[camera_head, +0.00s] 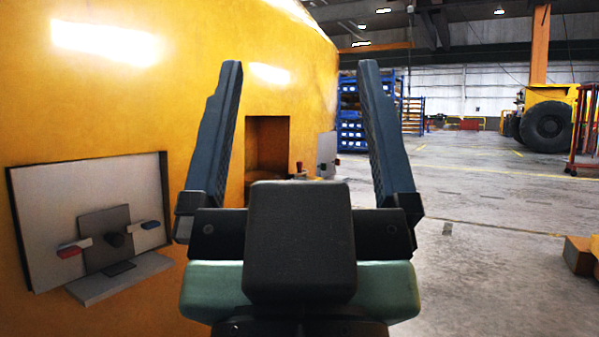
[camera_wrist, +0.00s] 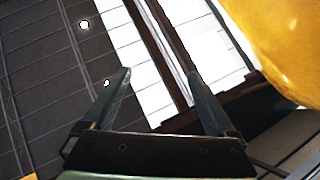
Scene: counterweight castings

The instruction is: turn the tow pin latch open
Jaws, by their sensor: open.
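My gripper (camera_head: 299,66) is open and empty, fingers pointing up, in front of the yellow casting (camera_head: 200,110). It also shows open in the wrist view (camera_wrist: 158,76), with nothing between the fingers. At left in the head view, a pale recessed panel (camera_head: 45,205) holds a dark grey plate (camera_head: 98,222) with a dark knob (camera_head: 115,239). I cannot tell which part is the tow pin latch.
A square opening (camera_head: 268,150) in the casting lies behind my fingers, with a small red-topped part (camera_head: 299,168) and a grey plate (camera_head: 326,155) to its right. Open floor (camera_head: 480,220) lies to the right, with blue racks (camera_head: 352,120) and a yellow vehicle (camera_head: 545,115) far off.

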